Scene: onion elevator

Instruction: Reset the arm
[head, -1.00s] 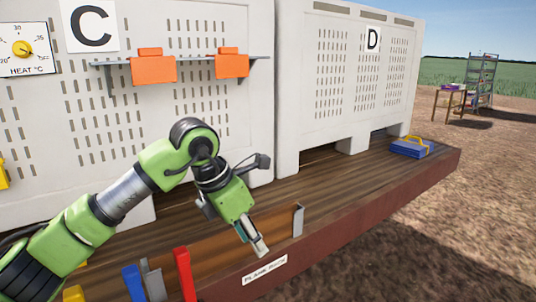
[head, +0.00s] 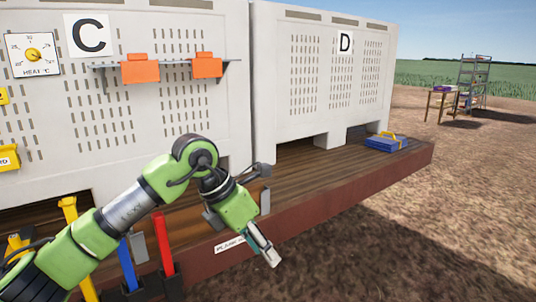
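My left arm (head: 130,207) comes in from the lower left, bent at a raised elbow joint. My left gripper (head: 267,252) points down and to the right, in front of the red-brown edge of the wooden deck. Its fingers look close together and nothing shows between them, but whether they are fully shut is unclear. The forearm and gripper body partly hide the deck, a brown plank and the white label on the deck's edge (head: 229,246). My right gripper is not in view.
Crate C (head: 190,110) and crate D (head: 290,75) stand on the deck (head: 310,170). Red (head: 165,245), blue (head: 127,265) and yellow (head: 70,215) levers stand near my arm. A blue case (head: 386,144) lies at the deck's far end. Open dirt ground (head: 430,230) spreads right.

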